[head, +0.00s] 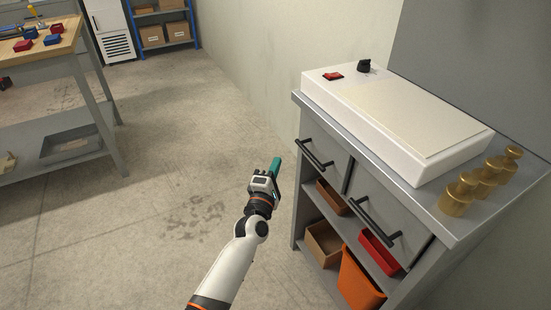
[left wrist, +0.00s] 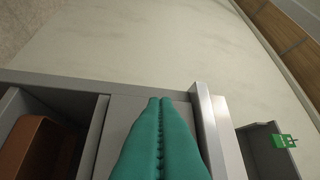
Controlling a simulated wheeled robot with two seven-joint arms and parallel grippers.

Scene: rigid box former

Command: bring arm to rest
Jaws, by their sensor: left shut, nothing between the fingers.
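My left arm comes in from the bottom of the head view. Its gripper (head: 275,167) has teal fingers and hangs in the air just left of the grey cabinet. The left wrist view shows the two teal fingers (left wrist: 160,125) pressed together with nothing between them. They point towards the cabinet's side and the pale wall. My right gripper is not in either view.
The grey cabinet (head: 350,178) has drawers with black handles, bins below, a white box device (head: 390,115) and brass weights (head: 470,192) on top. A workbench (head: 90,100) stands at the left. The floor between is clear.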

